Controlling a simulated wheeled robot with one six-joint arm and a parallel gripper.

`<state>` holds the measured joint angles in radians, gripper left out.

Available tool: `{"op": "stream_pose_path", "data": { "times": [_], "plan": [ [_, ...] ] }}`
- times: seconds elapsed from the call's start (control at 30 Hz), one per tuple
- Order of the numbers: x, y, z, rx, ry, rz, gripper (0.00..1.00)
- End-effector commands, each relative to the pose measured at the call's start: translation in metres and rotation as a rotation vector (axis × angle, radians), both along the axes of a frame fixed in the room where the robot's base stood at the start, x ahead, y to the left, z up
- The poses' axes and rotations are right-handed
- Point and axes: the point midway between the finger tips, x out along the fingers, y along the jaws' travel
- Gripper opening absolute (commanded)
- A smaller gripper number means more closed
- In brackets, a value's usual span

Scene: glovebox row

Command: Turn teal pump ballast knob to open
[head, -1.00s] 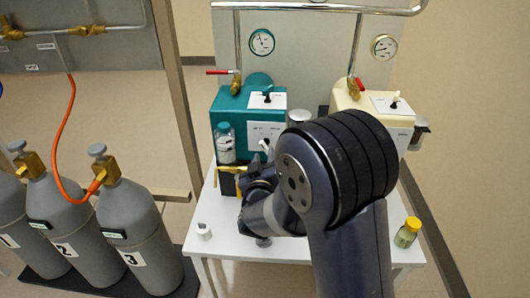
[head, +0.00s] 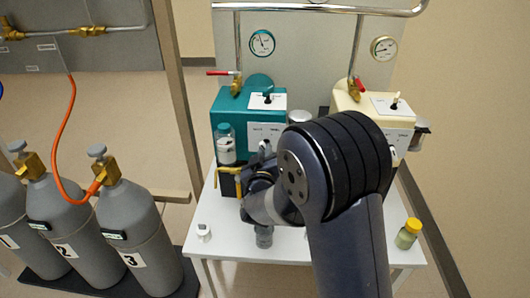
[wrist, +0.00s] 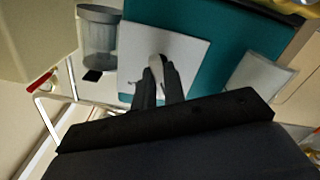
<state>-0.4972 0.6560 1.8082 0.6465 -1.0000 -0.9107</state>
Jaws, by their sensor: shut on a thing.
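The teal pump (head: 228,118) stands on the white table, with a switch on its top plate and a pale front plate (head: 255,131). In the wrist view the teal pump (wrist: 230,50) fills the upper right, and its white plate (wrist: 190,58) lies behind the fingers. In the head view my gripper (head: 264,152) is at the pump's front, partly hidden by my wrist.
A cream pump (head: 362,106) stands to the right. A capped jar (head: 226,145) sits at the teal pump's front left. A yellow-capped vial (head: 408,233) and a small white item (head: 203,232) stand on the table (head: 225,208). Gas cylinders (head: 140,225) stand at left.

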Motion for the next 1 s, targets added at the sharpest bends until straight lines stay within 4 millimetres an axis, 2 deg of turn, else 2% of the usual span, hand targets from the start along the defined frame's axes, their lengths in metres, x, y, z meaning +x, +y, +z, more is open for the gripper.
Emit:
{"op": "stream_pose_path", "data": {
  "times": [0.47, 1.0],
  "plan": [
    [-0.0002, 0.0002, -0.0017, 0.063, -0.004, 0.001, 0.0],
    [-0.0001, -0.0001, -0.002, 0.408, -0.016, 0.001, 0.0]
  ]
}}
